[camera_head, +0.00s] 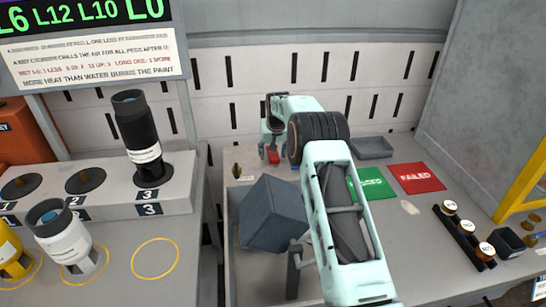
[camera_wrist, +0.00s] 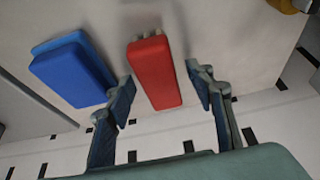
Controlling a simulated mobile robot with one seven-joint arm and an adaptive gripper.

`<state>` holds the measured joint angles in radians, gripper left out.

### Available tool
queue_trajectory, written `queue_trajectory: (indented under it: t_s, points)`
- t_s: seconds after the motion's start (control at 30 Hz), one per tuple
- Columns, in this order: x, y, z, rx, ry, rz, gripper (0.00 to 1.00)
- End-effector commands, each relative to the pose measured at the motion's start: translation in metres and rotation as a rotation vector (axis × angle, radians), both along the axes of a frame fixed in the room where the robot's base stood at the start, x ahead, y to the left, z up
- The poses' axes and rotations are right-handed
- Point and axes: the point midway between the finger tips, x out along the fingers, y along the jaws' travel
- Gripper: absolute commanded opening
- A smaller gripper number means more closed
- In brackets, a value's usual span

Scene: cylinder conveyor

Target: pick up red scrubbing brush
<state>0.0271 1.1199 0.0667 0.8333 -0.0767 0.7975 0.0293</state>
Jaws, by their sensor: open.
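The red scrubbing brush (camera_wrist: 155,72) lies near the top centre of the wrist view, its long side pointing towards my gripper. Small pale bits show at its far end. A blue brush-like block (camera_wrist: 73,72) lies to its left, a small gap apart. My gripper (camera_wrist: 161,80) is open and empty, with one fingertip on each side of the red brush's nearer part. I cannot tell how far the fingertips are above the surface. In the head view my gripper (camera_head: 270,144) points down at the back of the bench, with a bit of red showing at its tips.
A green mat (camera_head: 372,184), a red "FAILED" mat (camera_head: 416,178) and a grey tray (camera_head: 373,148) lie to the right. A small dark bottle (camera_head: 236,171) stands left. The white panelled wall (camera_head: 240,75) is close behind.

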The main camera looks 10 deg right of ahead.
Motion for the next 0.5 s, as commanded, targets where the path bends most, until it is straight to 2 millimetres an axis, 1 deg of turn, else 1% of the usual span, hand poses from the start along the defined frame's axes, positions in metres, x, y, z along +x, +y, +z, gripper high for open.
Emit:
queue_trajectory:
  t_s: [0.5]
  points:
    - [-0.0002, 0.0001, -0.0034, 0.0, 0.0, 0.0, 0.49]
